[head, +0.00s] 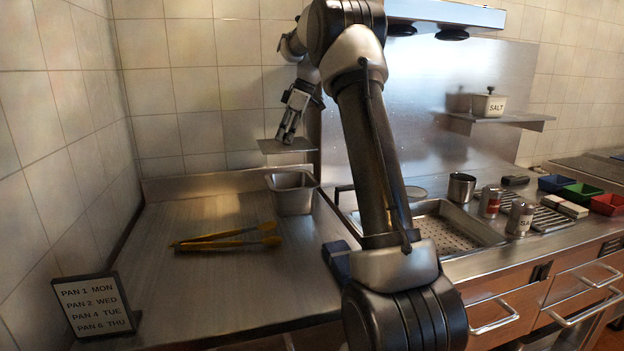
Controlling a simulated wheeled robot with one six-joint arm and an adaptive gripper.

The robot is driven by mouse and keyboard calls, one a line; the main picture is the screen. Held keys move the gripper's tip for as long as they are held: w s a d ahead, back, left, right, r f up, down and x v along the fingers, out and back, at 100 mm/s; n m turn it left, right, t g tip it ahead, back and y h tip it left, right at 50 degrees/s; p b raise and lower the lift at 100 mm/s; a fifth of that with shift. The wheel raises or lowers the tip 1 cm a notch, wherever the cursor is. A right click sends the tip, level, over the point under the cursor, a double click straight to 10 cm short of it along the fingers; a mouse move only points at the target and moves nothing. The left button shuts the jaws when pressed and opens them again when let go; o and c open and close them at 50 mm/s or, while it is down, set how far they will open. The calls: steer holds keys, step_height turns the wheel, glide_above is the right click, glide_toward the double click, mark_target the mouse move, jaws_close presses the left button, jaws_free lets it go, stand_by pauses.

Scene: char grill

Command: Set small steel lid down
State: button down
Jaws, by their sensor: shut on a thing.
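The small steel lid (300,148) is a flat square plate, held roughly level in the head view. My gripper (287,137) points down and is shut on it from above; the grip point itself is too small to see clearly. Below the lid, a small deep steel pan (293,200) stands open at the back right of the left steel counter. The lid appears above the pan's back edge and apart from it, though the exact depth is hard to judge.
A sign (94,306) stands front left. Right of my arm are a perforated tray (440,232), cans (490,202), a steel cup (462,187) and coloured bins (582,194). A shelf holds a salt box (489,105).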

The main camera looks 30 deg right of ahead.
mark_target(294, 144)
steer(key=shift+s+d+f, duration=0.25)
steer(key=shift+s+d, duration=0.1)
steer(key=shift+d, duration=0.3)
step_height(294, 144, down, 4)
steer(key=shift+d+f, duration=0.15)
steer(key=shift+f, duration=2.35)
steer(key=shift+f, duration=0.2)
steer(key=shift+f, duration=0.35)
steer(key=shift+f, duration=0.1)
steer(key=c, duration=1.2)
jaws_free()
